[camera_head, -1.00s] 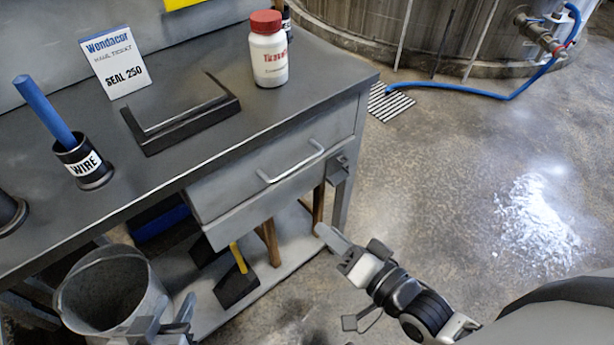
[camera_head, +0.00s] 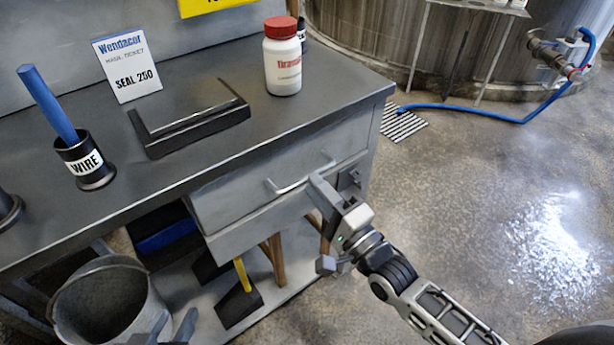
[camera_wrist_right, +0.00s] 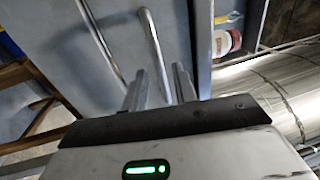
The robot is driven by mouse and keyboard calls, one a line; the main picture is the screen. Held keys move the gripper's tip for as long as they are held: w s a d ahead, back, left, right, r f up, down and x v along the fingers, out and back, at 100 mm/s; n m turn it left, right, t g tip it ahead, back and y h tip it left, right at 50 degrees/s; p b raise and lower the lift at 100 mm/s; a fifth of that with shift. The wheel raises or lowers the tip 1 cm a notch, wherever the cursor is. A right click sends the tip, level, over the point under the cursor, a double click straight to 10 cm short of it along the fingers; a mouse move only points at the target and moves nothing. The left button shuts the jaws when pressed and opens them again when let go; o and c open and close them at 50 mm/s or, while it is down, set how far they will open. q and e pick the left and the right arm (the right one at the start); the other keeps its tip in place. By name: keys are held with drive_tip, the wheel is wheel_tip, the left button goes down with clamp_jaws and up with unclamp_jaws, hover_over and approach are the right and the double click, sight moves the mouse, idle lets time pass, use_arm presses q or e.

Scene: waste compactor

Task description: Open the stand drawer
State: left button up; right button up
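The stand drawer (camera_head: 240,192) is a grey front under the stand's dark top, and it looks closed. Its bar handle (camera_head: 290,187) is partly hidden by my right gripper in the head view. My right gripper (camera_head: 318,190) is at the handle's right part, with its fingers apart. In the right wrist view the handle (camera_wrist_right: 149,35) runs down towards the gap between the open fingers (camera_wrist_right: 158,88). I cannot tell whether they touch it. My left gripper (camera_head: 172,328) is low at the left by the bucket, with its fingers apart and empty.
On the stand top (camera_head: 215,135) are a red-capped bottle (camera_head: 283,68), a black tray (camera_head: 190,130), a sign (camera_head: 127,70) and a WIRE cup (camera_head: 85,165). A metal bucket (camera_head: 75,300) stands at the lower left.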

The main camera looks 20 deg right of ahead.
drive_tip(key=shift+x, duration=1.85)
clamp_jaws()
drive_tip(key=shift+s, duration=0.1)
